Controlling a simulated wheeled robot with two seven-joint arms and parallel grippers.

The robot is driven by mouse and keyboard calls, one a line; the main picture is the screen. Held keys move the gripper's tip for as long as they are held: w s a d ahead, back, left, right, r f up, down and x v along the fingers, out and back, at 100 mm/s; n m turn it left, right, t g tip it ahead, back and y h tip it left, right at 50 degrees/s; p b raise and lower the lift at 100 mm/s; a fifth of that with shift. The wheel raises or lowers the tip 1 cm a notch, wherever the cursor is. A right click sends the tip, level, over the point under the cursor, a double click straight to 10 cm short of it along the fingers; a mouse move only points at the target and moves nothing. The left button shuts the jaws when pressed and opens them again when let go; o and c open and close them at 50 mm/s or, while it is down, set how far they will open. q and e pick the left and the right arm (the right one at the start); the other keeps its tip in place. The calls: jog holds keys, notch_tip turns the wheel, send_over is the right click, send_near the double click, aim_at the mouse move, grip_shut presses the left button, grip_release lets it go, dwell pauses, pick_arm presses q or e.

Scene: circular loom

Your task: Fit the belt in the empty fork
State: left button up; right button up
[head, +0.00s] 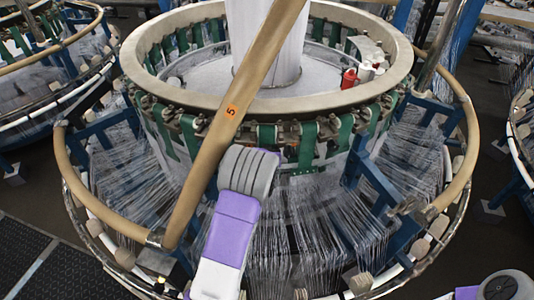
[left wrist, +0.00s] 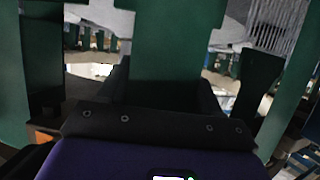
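Green belts hang in a row around the loom's ring; one green belt (head: 308,145) shows in the head view just right of my left arm. In the left wrist view a wide green belt (left wrist: 180,45) fills the upper middle, close to my left gripper (left wrist: 165,85). The gripper's two dark fingers stand apart, one near each side of this belt, and its lower end is dark between them. I cannot tell whether they touch it. In the head view my left arm hides this gripper. I cannot make out which fork is empty. My right gripper is out of view.
A tan beam marked 5 (head: 231,110) slants across the loom beside my left arm. A tan outer rail (head: 468,140) and dense white threads (head: 330,225) surround the ring. Red and white bottles (head: 349,78) stand inside the ring. More green belts (left wrist: 262,80) flank the wrist camera.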

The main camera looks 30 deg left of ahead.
pick_arm(q)
jog(key=o, duration=0.5)
jog(key=shift+s, duration=0.1)
jog(key=shift+s+d+r, duration=0.15)
jog(key=shift+s+d, duration=0.05)
jog(key=s+d, duration=0.2)
jog(key=s, duration=0.1)
jog(key=s+d, duration=0.2)
jog(key=s, duration=0.2)
jog(key=s+d, duration=0.2)
jog(key=s, duration=0.2)
jog(key=shift+d+r, duration=0.1)
jog(key=shift+d, duration=0.05)
jog(key=shift+w, duration=0.1)
